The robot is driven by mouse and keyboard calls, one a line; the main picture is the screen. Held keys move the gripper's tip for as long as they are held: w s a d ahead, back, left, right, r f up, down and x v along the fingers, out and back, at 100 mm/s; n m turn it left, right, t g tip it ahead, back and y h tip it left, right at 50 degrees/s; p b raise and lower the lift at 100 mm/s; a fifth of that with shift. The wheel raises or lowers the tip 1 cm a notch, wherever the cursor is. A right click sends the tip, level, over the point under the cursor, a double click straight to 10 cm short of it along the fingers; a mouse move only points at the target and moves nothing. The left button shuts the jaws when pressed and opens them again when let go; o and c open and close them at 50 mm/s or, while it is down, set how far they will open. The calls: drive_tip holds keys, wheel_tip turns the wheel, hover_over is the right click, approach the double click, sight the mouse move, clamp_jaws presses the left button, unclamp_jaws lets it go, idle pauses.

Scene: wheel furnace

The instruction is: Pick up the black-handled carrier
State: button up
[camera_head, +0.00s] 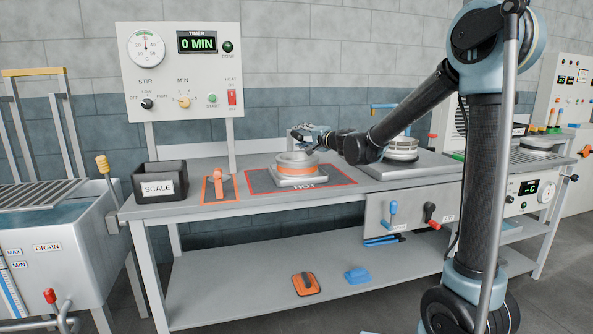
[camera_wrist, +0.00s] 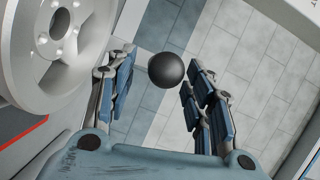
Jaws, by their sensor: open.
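A black ball-shaped knob (camera_wrist: 166,69), which looks like the carrier's handle, shows in the wrist view between my gripper's fingers. My gripper (camera_wrist: 160,62) is open, with blue-padded fingers on both sides of the knob and a gap on each side. What the knob is fixed to is hidden. A grey spoked wheel (camera_wrist: 72,35) is just left of the fingers. In the head view my gripper (camera_head: 308,134) is above the back right of an orange-banded silver round piece (camera_head: 297,172) on the mat marked HOT; the knob cannot be made out there.
The HOT mat (camera_head: 335,181) lies on the workbench. A black SCALE bin (camera_head: 160,184) and an orange clamp-like part (camera_head: 219,184) stand to its left. A plate with a stacked round piece (camera_head: 402,150) is at right. Orange (camera_head: 305,284) and blue (camera_head: 357,275) items lie on the lower shelf.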

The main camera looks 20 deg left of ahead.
drive_tip(key=x, duration=0.4)
drive_tip(key=shift+a+f, duration=0.1)
drive_tip(key=shift+a, duration=0.05)
clamp_jaws()
drive_tip(key=shift+r, duration=5.05)
